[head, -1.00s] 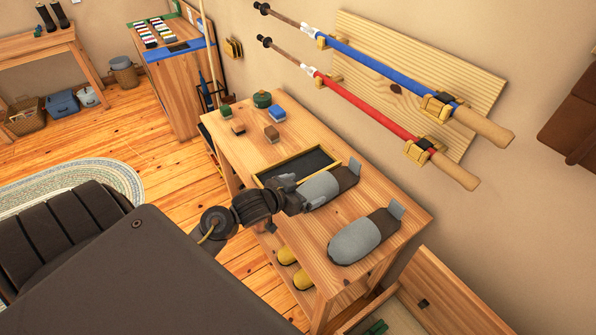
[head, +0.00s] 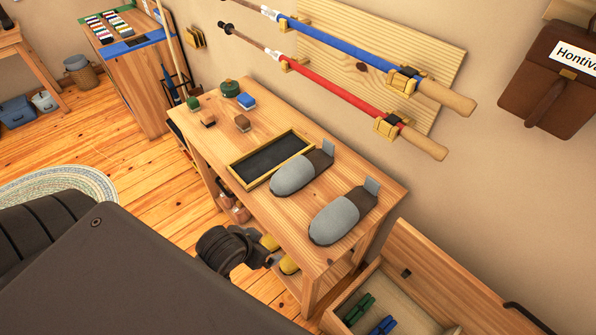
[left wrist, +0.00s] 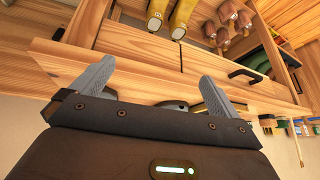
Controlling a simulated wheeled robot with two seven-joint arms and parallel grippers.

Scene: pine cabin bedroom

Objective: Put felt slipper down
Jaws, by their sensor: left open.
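Two grey felt slippers with dark brown heel parts lie side by side on the wooden bench top. The first slipper (head: 294,177) is next to the black tray, and the second slipper (head: 336,220) is nearer the bench's right end. My left gripper (left wrist: 158,87) is open and empty, its two grey fingers spread in the left wrist view. In the head view my left wrist is in front of the bench, below the top and apart from both slippers; the fingertips are hard to make out there. My right gripper is not in view.
A black tray with a yellow rim (head: 270,158) lies beside the first slipper. Yellow footwear (left wrist: 180,18) is on the shelf below. An open drawer (head: 395,300) holds green and blue items.

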